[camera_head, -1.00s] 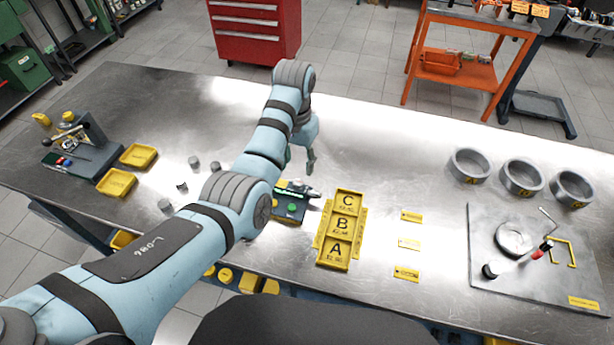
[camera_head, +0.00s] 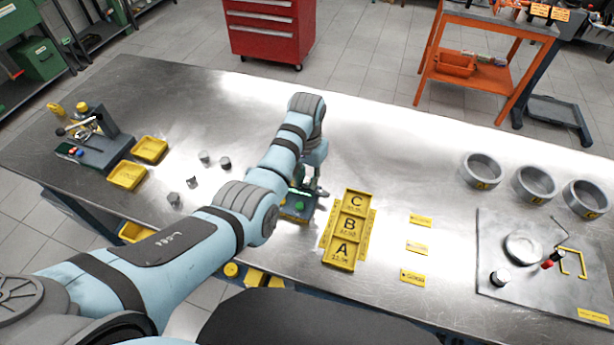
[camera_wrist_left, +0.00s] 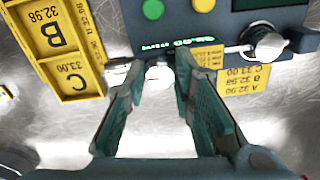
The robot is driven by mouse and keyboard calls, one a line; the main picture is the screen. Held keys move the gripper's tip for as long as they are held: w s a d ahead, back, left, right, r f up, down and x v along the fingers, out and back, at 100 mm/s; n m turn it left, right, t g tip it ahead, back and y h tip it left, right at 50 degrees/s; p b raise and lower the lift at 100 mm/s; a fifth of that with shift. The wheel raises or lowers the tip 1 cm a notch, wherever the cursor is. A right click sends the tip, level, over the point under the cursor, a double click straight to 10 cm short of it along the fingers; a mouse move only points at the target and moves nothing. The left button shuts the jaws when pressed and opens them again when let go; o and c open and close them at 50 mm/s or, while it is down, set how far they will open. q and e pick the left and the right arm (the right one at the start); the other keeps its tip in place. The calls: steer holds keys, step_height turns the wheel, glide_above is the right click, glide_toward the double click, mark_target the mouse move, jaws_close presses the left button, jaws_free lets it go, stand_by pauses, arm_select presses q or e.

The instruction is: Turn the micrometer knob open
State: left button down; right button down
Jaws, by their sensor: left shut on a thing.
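The micrometer (camera_head: 293,212) is a dark boxed gauge with a green button, standing left of the yellow A-B-C tray (camera_head: 343,254). My left gripper (camera_head: 311,188) is down at it, and the forearm hides much of it. My left gripper's fingers (camera_wrist_left: 158,85) are closed about a pale rounded part, apparently the micrometer knob (camera_wrist_left: 157,75). The exact contact is hard to see. My right gripper is out of view.
Several small grey cylinders (camera_head: 192,182) lie left of my arm, by two yellow trays (camera_head: 150,150). Yellow labels (camera_head: 416,248) lie right of the A-B-C tray. Three grey rings (camera_head: 534,184) and a dark plate (camera_head: 500,240) are at the right. The table's back middle is clear.

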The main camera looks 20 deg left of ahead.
arm_select(q)
steer(key=shift+m, duration=0.4)
steer(key=m, duration=0.4)
steer(key=shift+m, duration=0.4)
steer(key=m, duration=1.2)
steer(key=shift+m, duration=0.4)
steer(key=m, duration=0.5)
steer(key=shift+f, duration=0.1)
steer(key=shift+m, duration=0.4)
steer(key=c, duration=1.3)
jaws_free()
steer(key=shift+d, duration=0.1)
steer(key=shift+c, duration=0.2)
